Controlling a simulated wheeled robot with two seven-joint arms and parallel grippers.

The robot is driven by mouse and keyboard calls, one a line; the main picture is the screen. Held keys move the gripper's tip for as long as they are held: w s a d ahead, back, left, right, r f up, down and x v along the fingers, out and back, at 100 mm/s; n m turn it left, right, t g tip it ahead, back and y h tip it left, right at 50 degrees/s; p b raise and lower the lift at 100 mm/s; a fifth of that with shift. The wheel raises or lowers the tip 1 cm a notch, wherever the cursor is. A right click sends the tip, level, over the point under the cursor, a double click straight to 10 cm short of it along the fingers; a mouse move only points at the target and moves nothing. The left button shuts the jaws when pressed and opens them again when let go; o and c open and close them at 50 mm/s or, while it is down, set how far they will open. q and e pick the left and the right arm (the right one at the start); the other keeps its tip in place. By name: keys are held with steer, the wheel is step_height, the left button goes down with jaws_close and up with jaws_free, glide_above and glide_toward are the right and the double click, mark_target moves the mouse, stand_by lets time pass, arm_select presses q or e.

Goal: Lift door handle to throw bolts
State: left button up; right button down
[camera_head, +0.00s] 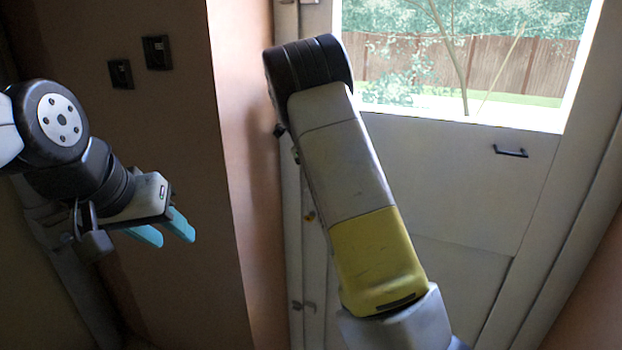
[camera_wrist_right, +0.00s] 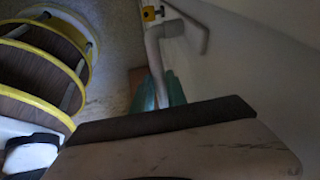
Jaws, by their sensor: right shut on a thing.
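The pale door (camera_head: 440,180) with a window in its upper part fills the right of the head view. In the right wrist view, the grey door handle (camera_wrist_right: 155,55) runs down between the teal fingers of my right gripper (camera_wrist_right: 160,92), which is shut on it. A brass lock part (camera_wrist_right: 150,13) sits by the handle's upper end. In the head view my right arm covers part of the door, and the right gripper and the handle are hidden. My left gripper (camera_head: 172,236) is open and empty, in front of the brown wall and away from the door.
Two dark switch plates (camera_head: 157,52) are on the brown wall (camera_head: 185,150). A small black pull (camera_head: 511,151) is on the door below the window. Metal fittings (camera_head: 303,306) show along the door's left edge. Yellow-edged curved shelves or steps (camera_wrist_right: 45,60) appear in the right wrist view.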

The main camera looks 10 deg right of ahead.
steer(key=c, duration=1.3)
jaws_free()
steer(key=shift+r, duration=0.15)
step_height(320, 180, up, 3)
steer(key=shift+r, duration=0.1)
steer(key=s+a, duration=0.1)
steer(key=s, duration=0.4)
steer(key=s+a+r, duration=0.1)
steer(key=s, duration=0.4)
steer(key=s+a, duration=0.2)
steer(key=s, duration=0.3)
steer(key=shift+s+r, duration=0.25)
